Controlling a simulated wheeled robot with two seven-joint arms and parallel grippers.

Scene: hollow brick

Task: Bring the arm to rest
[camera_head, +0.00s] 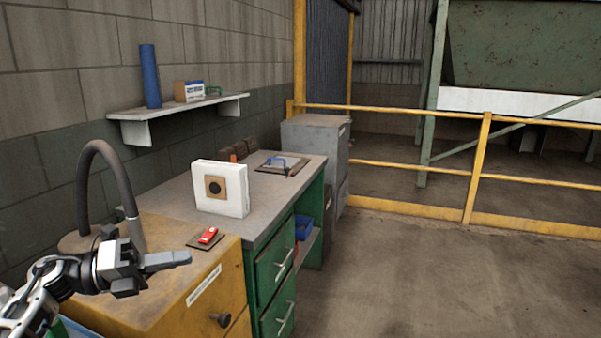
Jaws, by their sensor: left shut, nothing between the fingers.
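My left gripper (185,259) comes in from the lower left on its arm. It is shut and empty, its fingers pointing right above the top of the yellow cabinet (165,225). The fingers appear apart from everything around them. My right gripper does not show.
A hose (100,150) arches up behind my left gripper. A red item (208,236) lies on a dark plate near the fingertips. A white block (233,200) with a brown square stands on the green workbench (180,192). A yellow railing (400,165) borders open floor at right.

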